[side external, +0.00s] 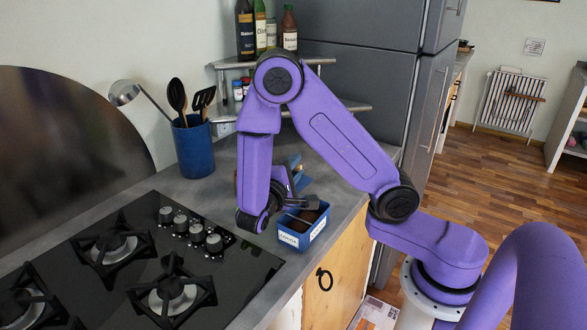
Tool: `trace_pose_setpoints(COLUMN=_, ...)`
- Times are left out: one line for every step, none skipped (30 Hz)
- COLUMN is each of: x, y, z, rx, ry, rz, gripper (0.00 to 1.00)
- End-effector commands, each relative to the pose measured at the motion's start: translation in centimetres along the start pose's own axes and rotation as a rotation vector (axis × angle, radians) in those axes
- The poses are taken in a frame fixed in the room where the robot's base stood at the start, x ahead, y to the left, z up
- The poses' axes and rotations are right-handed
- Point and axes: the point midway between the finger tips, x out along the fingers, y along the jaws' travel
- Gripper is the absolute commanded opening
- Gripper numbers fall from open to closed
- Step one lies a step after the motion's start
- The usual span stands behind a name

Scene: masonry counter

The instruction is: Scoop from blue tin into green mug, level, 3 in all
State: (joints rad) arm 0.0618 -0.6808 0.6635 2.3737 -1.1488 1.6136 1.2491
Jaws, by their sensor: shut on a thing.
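The blue tin (318,231) stands at the front edge of the counter, right of the hob. It is open, has a white label on its front and holds something dark brown. My gripper (311,203) is low over the tin and shut on what seems to be the scoop; its outline is small and dark here. A thin grey piece slants across the tin's opening, and I cannot tell how full the scoop is. I cannot make out the green mug; my arm covers part of the counter behind the tin.
A black gas hob (150,265) with knobs lies left of the tin. A blue utensil pot (193,147) stands behind it. A small corner shelf (330,107) holds jars and bottles. A blue object (296,163) shows partly behind my arm. A grey fridge (360,75) stands behind.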

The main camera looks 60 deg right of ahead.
Motion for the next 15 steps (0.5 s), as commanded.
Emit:
trace_pose_setpoints(x=0.0, y=0.1, z=0.0, rx=-0.008, ry=0.000, rz=0.000, gripper=0.00)
trace_pose_setpoints(x=0.0, y=0.2, z=-0.1, rx=-0.015, ry=0.000, rz=0.000, gripper=0.00)
trace_pose_setpoints(x=0.0, y=0.4, z=-0.1, rx=-0.031, ry=0.000, rz=0.000, gripper=0.00)
trace_pose_setpoints(x=0.0, y=0.6, z=-0.1, rx=-0.044, ry=0.000, rz=-0.001, gripper=0.00)
trace_pose_setpoints(x=0.0, y=0.7, z=-0.2, rx=-0.060, ry=0.001, rz=-0.001, gripper=0.00)
trace_pose_setpoints(x=0.0, y=1.0, z=-0.2, rx=-0.085, ry=0.001, rz=-0.002, gripper=0.00)
trace_pose_setpoints(x=0.0, y=1.2, z=-0.2, rx=-0.106, ry=0.001, rz=-0.001, gripper=0.00)
trace_pose_setpoints(x=0.0, y=1.5, z=-0.3, rx=-0.129, ry=0.001, rz=-0.001, gripper=0.00)
trace_pose_setpoints(x=0.0, y=1.9, z=-0.4, rx=-0.160, ry=0.000, rz=-0.001, gripper=0.00)
trace_pose_setpoints(x=0.0, y=2.1, z=-0.4, rx=-0.185, ry=0.000, rz=-0.001, gripper=0.00)
trace_pose_setpoints(x=0.0, y=2.4, z=-0.4, rx=-0.210, ry=0.000, rz=-0.001, gripper=0.00)
trace_pose_setpoints(x=0.0, y=2.7, z=-0.5, rx=-0.241, ry=0.000, rz=-0.002, gripper=0.00)
trace_pose_setpoints(x=0.0, y=2.9, z=-0.5, rx=-0.265, ry=0.000, rz=-0.002, gripper=0.00)
trace_pose_setpoints(x=0.0, y=3.2, z=-0.6, rx=-0.290, ry=0.000, rz=-0.002, gripper=0.00)
trace_pose_setpoints(x=0.0, y=3.5, z=-0.6, rx=-0.322, ry=0.000, rz=-0.002, gripper=0.00)
